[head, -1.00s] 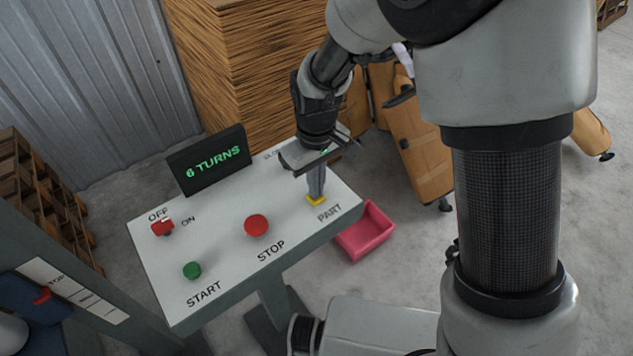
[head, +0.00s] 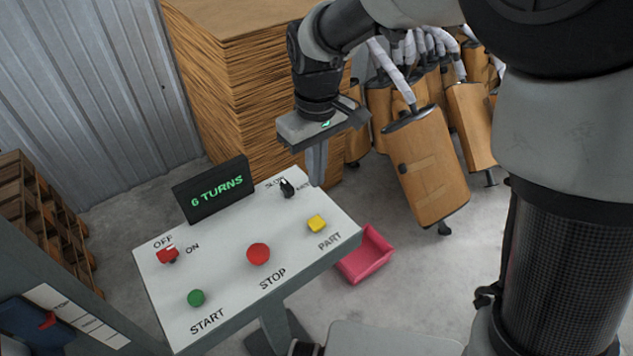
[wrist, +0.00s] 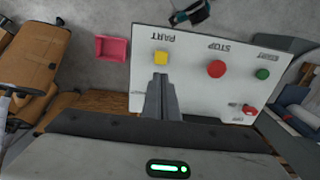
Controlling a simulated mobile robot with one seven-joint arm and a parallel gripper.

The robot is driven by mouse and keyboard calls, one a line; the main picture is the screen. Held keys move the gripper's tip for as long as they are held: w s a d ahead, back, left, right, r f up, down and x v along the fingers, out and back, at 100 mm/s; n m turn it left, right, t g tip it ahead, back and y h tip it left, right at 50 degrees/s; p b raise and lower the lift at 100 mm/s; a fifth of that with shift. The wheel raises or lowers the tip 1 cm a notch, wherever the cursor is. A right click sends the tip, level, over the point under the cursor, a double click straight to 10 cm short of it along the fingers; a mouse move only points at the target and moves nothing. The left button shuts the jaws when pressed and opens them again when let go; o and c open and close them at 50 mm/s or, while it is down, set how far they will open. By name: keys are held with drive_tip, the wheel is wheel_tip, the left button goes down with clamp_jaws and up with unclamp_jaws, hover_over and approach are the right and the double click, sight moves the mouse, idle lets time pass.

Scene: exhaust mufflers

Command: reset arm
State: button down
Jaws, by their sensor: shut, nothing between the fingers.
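My gripper (head: 317,183) is shut and empty, held above the back right part of the control panel (head: 235,255) in the head view. Its closed fingers also show in the wrist view (wrist: 161,80), over the panel edge. The yellow PART button (head: 317,223) is uncovered and apart from the fingers. The panel also has a red STOP button (head: 258,254), a green START button (head: 196,298), a red OFF/ON switch (head: 168,254) and a black knob (head: 287,188). The display (head: 214,190) reads "6 TURNS".
A pink bin (head: 366,254) stands on the floor right of the panel. Brown mufflers (head: 428,165) hang or stand behind it. A tall stack of brown sheets (head: 235,95) stands behind the panel. Wooden pallets (head: 40,215) are at the left. Open floor shows at the right.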

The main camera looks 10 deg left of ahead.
drive_tip(key=shift+r, duration=0.1)
idle(0.4)
drive_tip(key=s+d+r+m+t, duration=0.2)
drive_tip(key=d+r+m, duration=0.2)
drive_tip(key=d+r, duration=0.7)
drive_tip(key=s+d+r+m+t+p, duration=0.1)
drive_tip(key=s+d+r+m+t, duration=0.2)
drive_tip(key=s+d, duration=0.7)
drive_tip(key=d+m, duration=0.2)
drive_tip(key=d, duration=0.1)
drive_tip(key=shift+s+d+m, duration=0.2)
drive_tip(key=shift+s+m, duration=0.2)
